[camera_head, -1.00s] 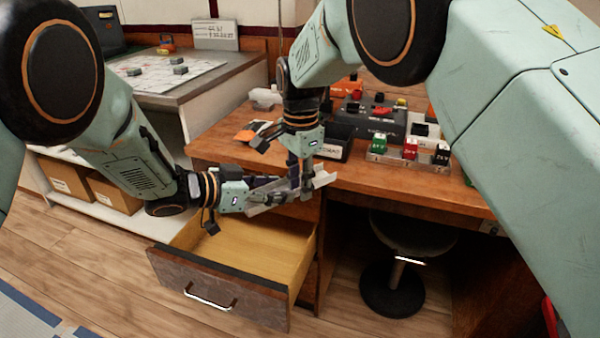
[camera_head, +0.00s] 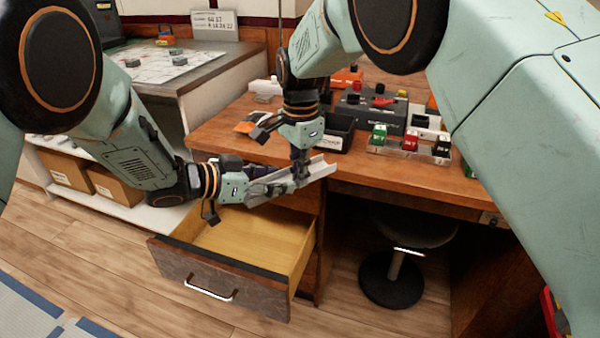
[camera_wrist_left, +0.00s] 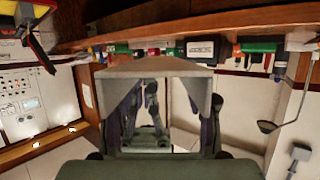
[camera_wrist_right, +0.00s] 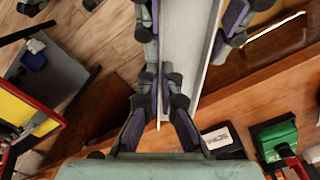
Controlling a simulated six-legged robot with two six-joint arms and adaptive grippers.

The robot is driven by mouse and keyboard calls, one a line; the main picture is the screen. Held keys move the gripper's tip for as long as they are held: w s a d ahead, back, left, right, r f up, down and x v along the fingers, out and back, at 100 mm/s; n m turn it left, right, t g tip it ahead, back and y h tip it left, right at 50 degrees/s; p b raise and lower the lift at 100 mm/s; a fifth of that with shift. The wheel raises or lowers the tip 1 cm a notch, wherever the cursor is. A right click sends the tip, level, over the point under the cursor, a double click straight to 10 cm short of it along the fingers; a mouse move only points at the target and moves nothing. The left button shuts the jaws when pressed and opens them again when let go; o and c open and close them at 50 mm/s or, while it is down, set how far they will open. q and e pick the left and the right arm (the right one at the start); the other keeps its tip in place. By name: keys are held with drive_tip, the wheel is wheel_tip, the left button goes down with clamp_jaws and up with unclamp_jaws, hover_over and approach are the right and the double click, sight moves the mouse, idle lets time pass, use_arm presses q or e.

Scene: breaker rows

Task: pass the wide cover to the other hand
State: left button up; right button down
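The wide cover (camera_head: 320,168) is a long light-grey channel held in the air above the open drawer. My left gripper (camera_head: 278,187) comes from the left and is closed across the cover's width. In the left wrist view the cover (camera_wrist_left: 160,68) lies end-on between its fingers. My right gripper (camera_head: 300,175) points down from above at the cover's middle. In the right wrist view, its fingertips (camera_wrist_right: 161,80) sit on both sides of one cover wall (camera_wrist_right: 190,60) and look closed on it, near the left gripper's purple-padded fingers.
The open, empty drawer (camera_head: 245,240) is below the hands. A round stool (camera_head: 395,270) stands under the desk.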

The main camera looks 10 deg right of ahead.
use_arm(q)
drive_tip(key=o, duration=0.4)
drive_tip(key=shift+a, duration=0.1)
drive_tip(key=v, duration=1.1)
drive_tip(key=s+a+f+n+y, duration=0.45)
drive_tip(key=s+f, duration=0.25)
drive_tip(key=f, duration=0.4)
drive_tip(key=s+a+f+n+y, duration=0.3)
drive_tip(key=s+a+f+n, duration=0.25)
drive_tip(key=f, duration=0.45)
drive_tip(key=s+a+f+n+g+y, duration=0.1)
drive_tip(key=s+a+f+g, duration=0.1)
drive_tip(key=s, duration=0.6)
drive_tip(key=s+a+f+n+g+y, duration=0.1)
drive_tip(key=s+a+f+y, duration=0.1)
drive_tip(key=s, duration=0.6)
drive_tip(key=s+a+f+n+g+y, duration=0.1)
drive_tip(key=s+a+f, duration=0.3)
drive_tip(key=s, duration=0.5)
drive_tip(key=shift+a+n+g+y, duration=0.15)
drive_tip(key=shift+n+g+y, duration=0.25)
drive_tip(key=shift+g, duration=0.4)
drive_tip(key=shift+w, duration=0.1)
